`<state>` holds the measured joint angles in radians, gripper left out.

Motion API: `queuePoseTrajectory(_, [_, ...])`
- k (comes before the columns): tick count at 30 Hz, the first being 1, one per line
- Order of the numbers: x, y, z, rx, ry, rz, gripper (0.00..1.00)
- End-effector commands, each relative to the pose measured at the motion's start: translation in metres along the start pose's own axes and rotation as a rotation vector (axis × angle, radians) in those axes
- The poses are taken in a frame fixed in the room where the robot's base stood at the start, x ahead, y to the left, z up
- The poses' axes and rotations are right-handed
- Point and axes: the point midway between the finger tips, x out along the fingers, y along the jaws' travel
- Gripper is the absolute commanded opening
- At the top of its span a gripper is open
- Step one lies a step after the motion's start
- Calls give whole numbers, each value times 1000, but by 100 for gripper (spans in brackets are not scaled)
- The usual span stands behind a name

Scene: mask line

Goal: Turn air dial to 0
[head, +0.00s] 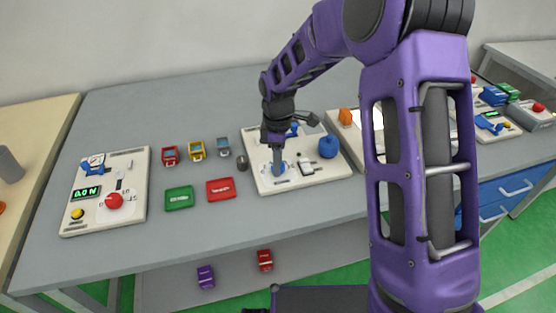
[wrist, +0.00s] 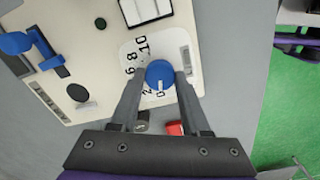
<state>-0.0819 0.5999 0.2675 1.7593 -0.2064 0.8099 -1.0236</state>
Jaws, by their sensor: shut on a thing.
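A blue round dial (wrist: 160,74) sits on a cream panel (wrist: 110,65), ringed by printed numbers including 10, 8, 6, 2 and 0. A white mark on its face points toward the bottom of the wrist picture, at or close to the 0. My gripper (wrist: 157,82) is shut on the dial, one finger on each side. In the head view, my gripper (head: 277,158) reaches down onto the blue dial (head: 278,169) at the front left of the middle panel (head: 260,182). No word naming the dial is readable.
A blue round knob (head: 328,147) stands on the same panel, right of my gripper. A left panel (head: 75,218) has a red knob (head: 114,201) and green display. Red (head: 220,189) and green (head: 179,198) trays and small colored blocks lie between. More panels are at right, partly behind my arm.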

Motion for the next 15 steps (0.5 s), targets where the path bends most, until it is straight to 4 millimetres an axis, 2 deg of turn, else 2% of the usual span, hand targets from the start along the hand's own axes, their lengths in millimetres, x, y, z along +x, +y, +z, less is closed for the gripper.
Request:
queuePoseTrajectory(8, [-1,1,-1,-6,0,4,0])
queuePoseTrajectory(9, [-1,1,-1,-6,0,4,50])
queuePoseTrajectory(13, [-1,1,0,-4,0,3,73])
queuePoseTrajectory(15, [-1,0,0,-4,0,2,76])
